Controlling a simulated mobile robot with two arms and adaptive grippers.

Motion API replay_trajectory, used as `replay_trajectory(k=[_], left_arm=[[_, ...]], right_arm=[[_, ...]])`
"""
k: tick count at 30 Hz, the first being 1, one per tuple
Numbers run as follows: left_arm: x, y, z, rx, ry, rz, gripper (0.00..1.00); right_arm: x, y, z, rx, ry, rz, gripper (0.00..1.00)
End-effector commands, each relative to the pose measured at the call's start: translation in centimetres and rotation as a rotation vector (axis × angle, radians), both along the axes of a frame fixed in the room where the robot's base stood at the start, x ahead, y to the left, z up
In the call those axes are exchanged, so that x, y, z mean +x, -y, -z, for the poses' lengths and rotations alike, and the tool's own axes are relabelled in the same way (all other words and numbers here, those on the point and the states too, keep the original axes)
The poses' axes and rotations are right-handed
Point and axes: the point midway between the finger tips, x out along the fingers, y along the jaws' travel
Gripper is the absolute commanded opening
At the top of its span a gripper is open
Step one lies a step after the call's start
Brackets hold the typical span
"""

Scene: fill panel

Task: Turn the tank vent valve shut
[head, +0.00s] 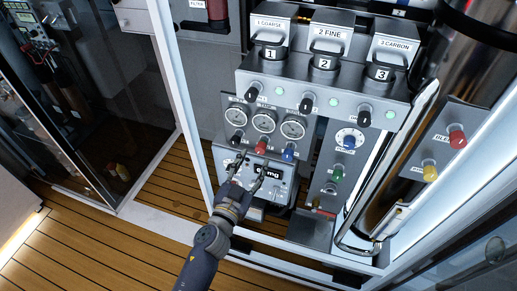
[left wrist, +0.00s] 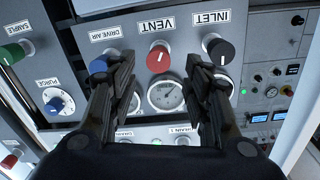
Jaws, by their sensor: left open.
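The vent valve is a red knob (head: 262,145) on the grey panel, between a black knob and a blue knob, under the middle gauge. In the left wrist view the red knob (left wrist: 159,58) sits by its VENT label, with a white line on its face. My left gripper (head: 251,164) is open, just in front of and below the red knob. In the left wrist view the two fingers stand on either side of the red knob, apart from each other, with nothing visibly held. Contact with the knob cannot be told. My right gripper is not in view.
The blue drive air knob (left wrist: 99,66) and the black inlet knob (left wrist: 221,50) flank the vent knob closely, near the fingers. Gauges (head: 263,121) sit above, and a display box (head: 267,178) lies below. A white frame post (head: 186,100) stands left of the panel.

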Motion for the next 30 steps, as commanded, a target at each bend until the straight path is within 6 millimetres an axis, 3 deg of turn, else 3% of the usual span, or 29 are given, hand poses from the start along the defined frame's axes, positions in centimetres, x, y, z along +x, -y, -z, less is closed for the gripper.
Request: replay_trajectory(k=[3, 9, 21, 27, 30], left_arm=[[2.2, 0.9, -0.1, -0.002, 0.002, -0.001, 0.45], [4.5, 1.7, 0.0, -0.002, -0.001, 0.0, 0.45], [5.2, 2.0, 0.0, -0.001, -0.001, 0.001, 0.45], [5.2, 2.0, 0.0, -0.001, -0.001, 0.001, 0.01], [5.2, 2.0, 0.0, -0.001, -0.001, 0.001, 0.01]], right_arm=[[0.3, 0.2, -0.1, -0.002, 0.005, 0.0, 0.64], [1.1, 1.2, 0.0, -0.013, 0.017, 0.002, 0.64], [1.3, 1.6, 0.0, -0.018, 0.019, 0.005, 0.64], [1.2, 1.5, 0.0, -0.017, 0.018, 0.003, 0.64], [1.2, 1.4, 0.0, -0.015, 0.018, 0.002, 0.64]])
